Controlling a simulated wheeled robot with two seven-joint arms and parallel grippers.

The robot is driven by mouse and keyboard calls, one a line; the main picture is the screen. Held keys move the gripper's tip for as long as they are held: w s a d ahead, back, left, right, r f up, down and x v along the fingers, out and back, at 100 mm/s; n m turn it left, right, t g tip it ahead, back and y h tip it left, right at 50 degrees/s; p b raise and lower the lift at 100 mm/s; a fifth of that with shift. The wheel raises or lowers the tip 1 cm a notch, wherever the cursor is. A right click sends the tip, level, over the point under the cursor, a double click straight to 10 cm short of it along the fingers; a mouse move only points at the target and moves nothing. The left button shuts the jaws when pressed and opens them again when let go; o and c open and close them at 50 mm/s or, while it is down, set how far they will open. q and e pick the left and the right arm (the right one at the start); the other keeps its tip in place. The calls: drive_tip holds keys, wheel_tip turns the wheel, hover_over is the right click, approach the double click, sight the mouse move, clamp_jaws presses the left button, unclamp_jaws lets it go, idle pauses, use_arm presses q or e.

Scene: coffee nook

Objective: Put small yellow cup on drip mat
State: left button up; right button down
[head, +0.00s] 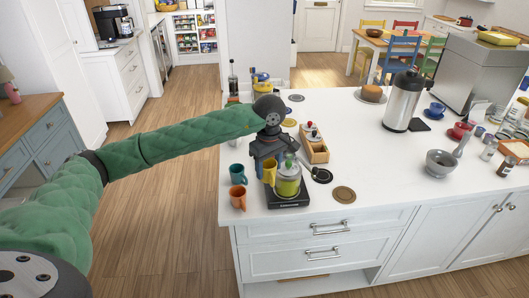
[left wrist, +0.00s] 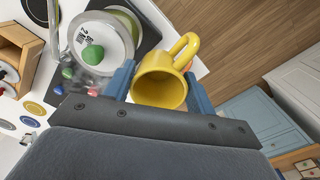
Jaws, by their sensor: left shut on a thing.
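The small yellow cup (head: 269,172) hangs between the fingers of my left gripper (head: 266,160) at the near left part of the white counter. In the left wrist view the yellow cup (left wrist: 159,85) sits between the two blue fingers, its handle pointing up and right; the gripper is shut on it. It is in front of or beside a glass jar with a green knob (head: 288,180) on a black base (head: 288,203). Several round flat mats lie around, among them a brown one (head: 343,194) and a dark one (head: 322,175); I cannot tell which is the drip mat. My right gripper is not in view.
A teal cup (head: 236,173) and an orange cup (head: 238,197) stand at the counter's left edge. A wooden box (head: 314,149) is behind the jar. A steel airpot (head: 403,101) and a grey bowl (head: 440,163) stand to the right. The counter's middle front is clear.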

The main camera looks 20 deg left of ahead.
use_arm(q)
drive_tip(key=s+d+f+m, duration=0.5)
drive_tip(key=d+f+m, duration=0.2)
drive_tip(key=f+m, duration=0.3)
drive_tip(key=shift+s+d+m, duration=0.2)
drive_tip(key=shift+s+m, duration=0.15)
drive_tip(key=shift+m, duration=1.05)
